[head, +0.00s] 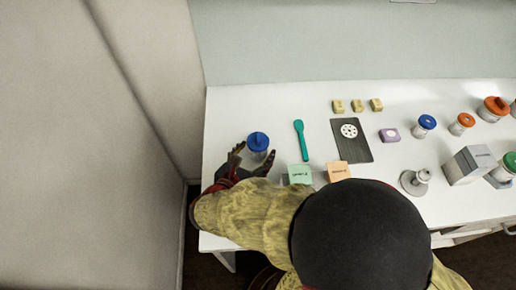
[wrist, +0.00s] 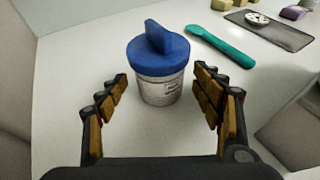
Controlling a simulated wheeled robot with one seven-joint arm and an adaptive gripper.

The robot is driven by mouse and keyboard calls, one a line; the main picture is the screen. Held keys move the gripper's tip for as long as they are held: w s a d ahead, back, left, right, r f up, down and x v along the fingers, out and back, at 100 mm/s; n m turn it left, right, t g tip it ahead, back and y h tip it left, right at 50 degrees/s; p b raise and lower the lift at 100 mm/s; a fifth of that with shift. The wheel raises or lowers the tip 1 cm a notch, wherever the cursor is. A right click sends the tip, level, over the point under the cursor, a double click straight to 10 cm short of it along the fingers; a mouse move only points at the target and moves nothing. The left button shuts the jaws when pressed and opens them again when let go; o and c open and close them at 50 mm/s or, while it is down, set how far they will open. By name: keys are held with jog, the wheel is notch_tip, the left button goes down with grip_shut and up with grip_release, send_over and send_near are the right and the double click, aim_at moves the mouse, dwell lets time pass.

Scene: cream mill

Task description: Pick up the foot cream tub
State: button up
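A white tub with a blue lid (head: 258,141) stands upright on the white table near its left end. In the wrist view the same tub (wrist: 160,88) has a raised fin on its lid and small label print I cannot read, so I cannot confirm it is the foot cream. My gripper (wrist: 162,84) is open, with one finger on each side of the tub's near side. Gaps show between the fingers and the tub, and nothing is held. Another blue-lidded tub (head: 424,126) stands farther right.
A teal spatula (head: 301,140) lies right of the tub. A green box (head: 299,174) and an orange box (head: 338,172) stand near the front. A dark mat (head: 354,152), soap bars and orange- and green-lidded tubs are farther right. A wall rises at left.

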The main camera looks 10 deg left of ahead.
aim_at(254, 148)
jog(key=shift+c, duration=1.1)
jog(key=c, duration=1.1)
jog(key=shift+c, duration=0.6)
jog(key=shift+r+p, duration=0.35)
jog(key=shift+r, duration=0.25)
notch_tip(254, 148, up, 3)
jog(key=shift+s+f+p, duration=0.1)
jog(key=shift+f+p, duration=0.05)
jog(key=shift+p, duration=0.6)
jog(key=s+d+r+p, duration=0.1)
jog(key=s+r+p, duration=0.1)
jog(key=s+r, duration=0.2)
jog(key=s+d+r+p, duration=0.2)
jog(key=s+r, duration=0.3)
jog(key=s, duration=0.4)
jog(key=shift+s+d+p, duration=0.25)
jog(key=shift+p, duration=0.2)
